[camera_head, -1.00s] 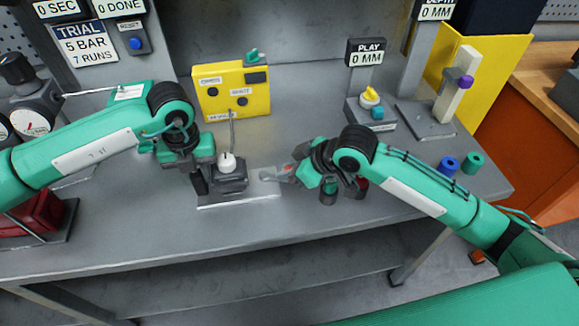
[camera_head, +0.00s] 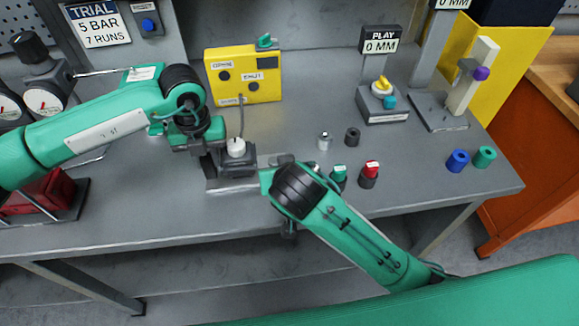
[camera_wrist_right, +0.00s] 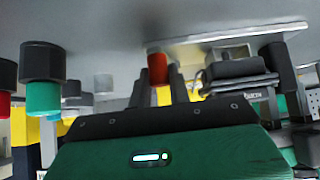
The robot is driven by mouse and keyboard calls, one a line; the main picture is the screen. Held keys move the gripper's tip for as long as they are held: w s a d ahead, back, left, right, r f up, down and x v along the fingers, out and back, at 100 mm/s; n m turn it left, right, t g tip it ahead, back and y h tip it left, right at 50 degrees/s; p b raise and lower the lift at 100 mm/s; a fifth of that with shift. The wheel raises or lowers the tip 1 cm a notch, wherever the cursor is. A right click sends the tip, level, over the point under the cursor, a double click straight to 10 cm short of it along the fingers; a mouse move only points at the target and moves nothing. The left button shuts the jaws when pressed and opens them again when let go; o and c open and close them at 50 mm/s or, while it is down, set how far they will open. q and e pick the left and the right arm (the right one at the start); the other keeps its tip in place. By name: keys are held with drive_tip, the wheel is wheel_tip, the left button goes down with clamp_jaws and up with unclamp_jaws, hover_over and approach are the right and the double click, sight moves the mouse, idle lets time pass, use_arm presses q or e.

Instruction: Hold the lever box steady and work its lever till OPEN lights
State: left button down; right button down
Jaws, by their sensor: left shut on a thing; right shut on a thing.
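The lever box (camera_head: 238,166) is dark with a white knob on top and sits on a flat metal plate. My left gripper (camera_head: 212,163) is shut on its left side. In the right wrist view the box (camera_wrist_right: 237,70) appears upside down, right of my right gripper. My right gripper (camera_wrist_right: 158,78) is shut on a red-orange grip (camera_wrist_right: 158,66), apparently the lever's end. In the head view my right arm hides that gripper and most of the lever. The yellow panel (camera_head: 243,92) behind carries OPEN and SHUT labels; both round lamps look dark.
Several small capped cylinders, one red (camera_head: 370,172) and one green (camera_head: 339,175), stand right of my right wrist. A PLAY gauge (camera_head: 383,98) is behind them. A cable runs from panel to box. A red block (camera_head: 45,192) is at left.

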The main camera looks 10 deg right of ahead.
drive_tip(key=shift+s+a+f+m+h, duration=0.1)
drive_tip(key=shift+a+m+h, duration=0.3)
drive_tip(key=shift+m+h, duration=0.25)
drive_tip(key=shift+s+a+m+h, duration=0.1)
drive_tip(key=shift+a+m+h, duration=0.3)
drive_tip(key=shift+m, duration=0.35)
drive_tip(key=c, duration=1.3)
unclamp_jaws()
drive_tip(key=shift+w, duration=0.1)
drive_tip(key=v, duration=0.7)
drive_tip(key=shift+r, duration=0.25)
drive_tip(key=shift+a, duration=0.15)
